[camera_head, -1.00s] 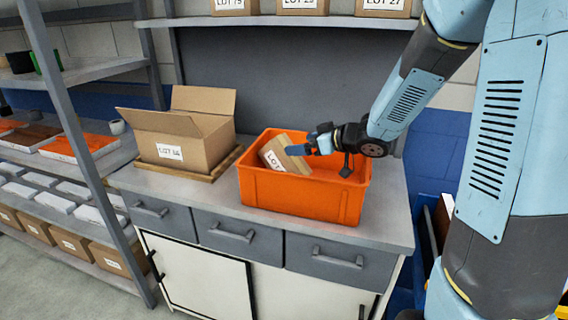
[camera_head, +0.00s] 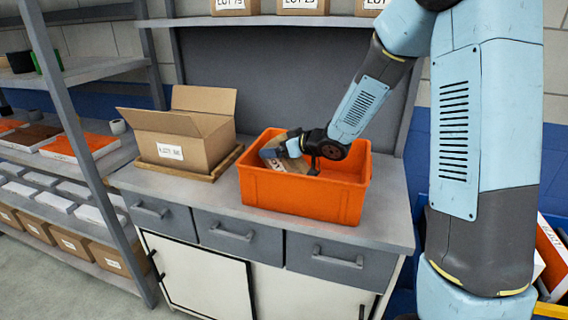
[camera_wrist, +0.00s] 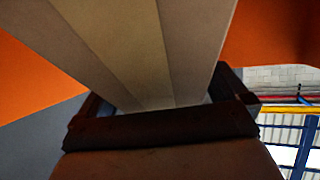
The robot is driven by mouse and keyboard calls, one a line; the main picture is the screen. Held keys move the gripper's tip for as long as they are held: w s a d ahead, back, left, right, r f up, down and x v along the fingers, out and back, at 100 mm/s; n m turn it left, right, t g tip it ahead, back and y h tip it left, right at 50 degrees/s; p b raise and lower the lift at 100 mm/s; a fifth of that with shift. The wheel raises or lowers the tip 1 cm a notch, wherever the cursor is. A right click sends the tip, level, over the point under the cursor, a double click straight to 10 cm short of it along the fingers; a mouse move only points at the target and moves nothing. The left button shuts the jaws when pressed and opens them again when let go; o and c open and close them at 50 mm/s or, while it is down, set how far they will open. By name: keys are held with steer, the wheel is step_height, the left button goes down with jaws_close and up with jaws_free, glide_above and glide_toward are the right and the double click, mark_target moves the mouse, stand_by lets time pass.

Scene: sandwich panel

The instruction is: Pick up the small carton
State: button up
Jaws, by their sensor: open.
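The small carton (camera_head: 291,162) is a brown box with a white label, leaning tilted inside the orange bin (camera_head: 300,199) on the counter. My gripper (camera_head: 291,147) is at the carton's upper part inside the bin mouth, and covers part of it. In the wrist view the carton (camera_wrist: 140,45) fills the middle, with its taped face running between the open fingers of my gripper (camera_wrist: 165,108). The jaws are open; I cannot tell whether either finger touches the carton. The carton's lower end is hidden by the bin wall.
An open cardboard box (camera_head: 187,138) stands on a wooden tray (camera_head: 230,160) to the left of the bin. A shelf with labelled boxes (camera_head: 303,6) hangs above the back. A grey rack (camera_head: 78,130) stands at the left. The counter in front of the box is clear.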

steer(key=shift+c, duration=0.5)
steer(key=c, duration=1.1)
